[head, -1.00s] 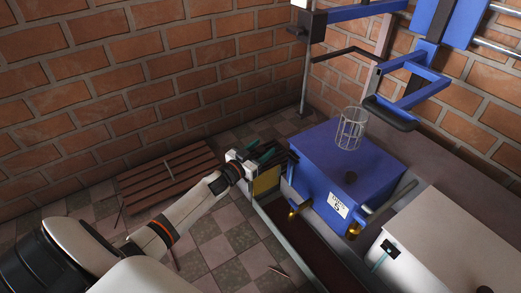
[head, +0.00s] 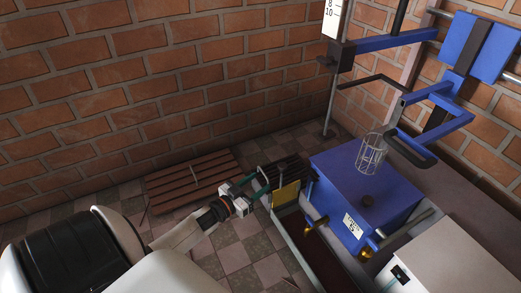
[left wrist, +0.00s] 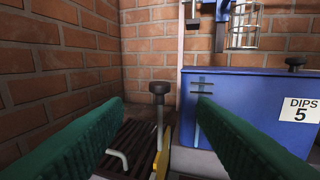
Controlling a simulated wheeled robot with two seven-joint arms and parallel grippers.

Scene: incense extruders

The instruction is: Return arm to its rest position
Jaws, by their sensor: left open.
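My left arm comes in from the lower left in the head view. Its gripper (head: 255,184) has green fingers and is just left of a yellow plate (head: 287,194) and a dark ribbed block (head: 284,170). In the left wrist view, the green fingers of the left gripper (left wrist: 160,110) are wide apart and empty. A post with a dark knob (left wrist: 158,88) shows between them, farther off. The blue box (head: 370,190) stands to the right of the gripper, and the wrist view shows its "DIPS 5" label (left wrist: 301,109). My right gripper is not seen.
A wire cage (head: 371,155) stands above the blue box, under a blue machine frame (head: 440,95). A brown slatted pallet (head: 190,180) lies on the tiled floor by the brick wall. A pale box (head: 445,255) is at lower right. Bare floor (head: 235,255) lies below the gripper.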

